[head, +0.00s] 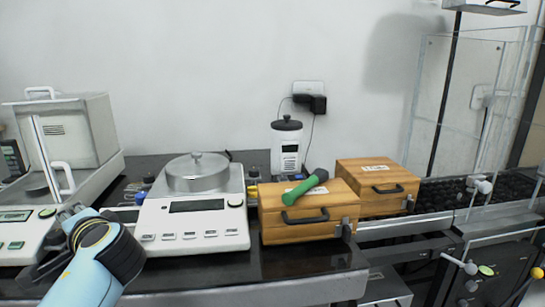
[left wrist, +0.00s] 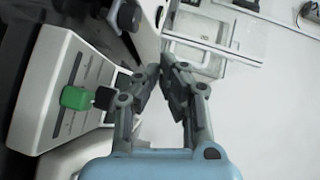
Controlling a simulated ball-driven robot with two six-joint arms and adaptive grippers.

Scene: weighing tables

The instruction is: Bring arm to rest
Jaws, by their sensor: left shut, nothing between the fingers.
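My left arm comes in from the lower left in the head view, with a light blue wrist and a dark joint. My left gripper (head: 68,212) is in front of the left balance (head: 20,232), partly hidden behind my wrist. In the left wrist view its two grey fingers (left wrist: 163,68) come together at the tips, shut and empty. A white instrument panel with a green part (left wrist: 75,97) lies left of the fingers in that view. My right gripper is not in view.
A scale with a round metal lid (head: 197,174) stands mid-table. Right of it are a wooden box (head: 280,226) with a green-handled tool (head: 306,188) on top, another wooden box (head: 372,172) and a white bottle (head: 286,150). Clear panels stand at the far right.

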